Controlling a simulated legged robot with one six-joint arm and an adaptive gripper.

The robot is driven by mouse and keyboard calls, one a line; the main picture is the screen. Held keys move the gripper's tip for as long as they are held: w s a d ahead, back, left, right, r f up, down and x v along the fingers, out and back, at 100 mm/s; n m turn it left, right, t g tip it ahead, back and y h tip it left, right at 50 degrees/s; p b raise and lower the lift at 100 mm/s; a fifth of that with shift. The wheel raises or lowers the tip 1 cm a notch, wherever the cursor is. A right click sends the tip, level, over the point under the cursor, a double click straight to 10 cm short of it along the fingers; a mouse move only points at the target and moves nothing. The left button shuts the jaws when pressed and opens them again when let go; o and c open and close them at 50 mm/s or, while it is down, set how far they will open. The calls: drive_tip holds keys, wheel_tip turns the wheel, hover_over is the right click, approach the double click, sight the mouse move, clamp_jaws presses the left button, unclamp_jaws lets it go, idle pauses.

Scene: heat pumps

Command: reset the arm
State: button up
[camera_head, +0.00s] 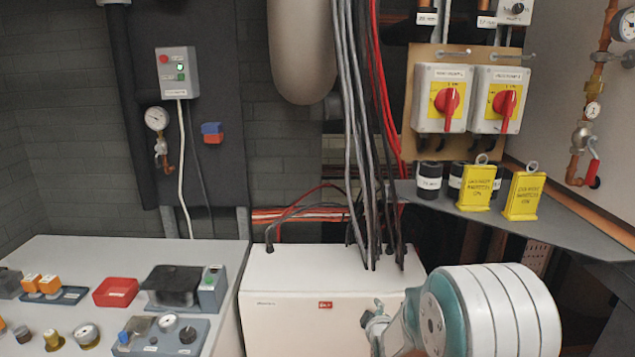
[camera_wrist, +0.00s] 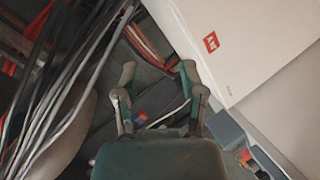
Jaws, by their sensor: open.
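My arm, with its white and teal joint, shows at the lower right of the head view, in front of the white heat pump box (camera_head: 320,310). Part of my gripper shows beside that joint, mostly hidden by it. In the wrist view my gripper (camera_wrist: 158,85) has its two fingers spread apart, with nothing between them. The white box (camera_wrist: 250,45) with a red label lies to the right of the fingers there, apart from them.
Grey cables (camera_head: 360,130) hang down to the white box. Two red-knobbed switches (camera_head: 447,98) are above a shelf with yellow tags (camera_head: 477,188). A table (camera_head: 60,260) on the left holds a red tray (camera_head: 116,292) and gauges. A pipe with a valve (camera_head: 583,135) runs at far right.

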drive_tip(key=s+r+m+g, duration=0.2)
drive_tip(key=s+r+m, duration=0.1)
drive_tip(key=s+r, duration=0.5)
drive_tip(key=s+d+r+m+g, duration=0.1)
drive_tip(key=s+r+m+g, duration=0.2)
drive_tip(key=s, duration=1.1)
drive_tip(key=s+r+m+g, duration=0.3)
drive_tip(key=s+r+m, duration=0.2)
drive_tip(key=s, duration=0.9)
drive_tip(key=shift+d+r+m, duration=0.25)
drive_tip(key=shift+d+m, duration=0.1)
drive_tip(key=shift+m, duration=0.15)
drive_tip(key=shift+o, duration=0.3)
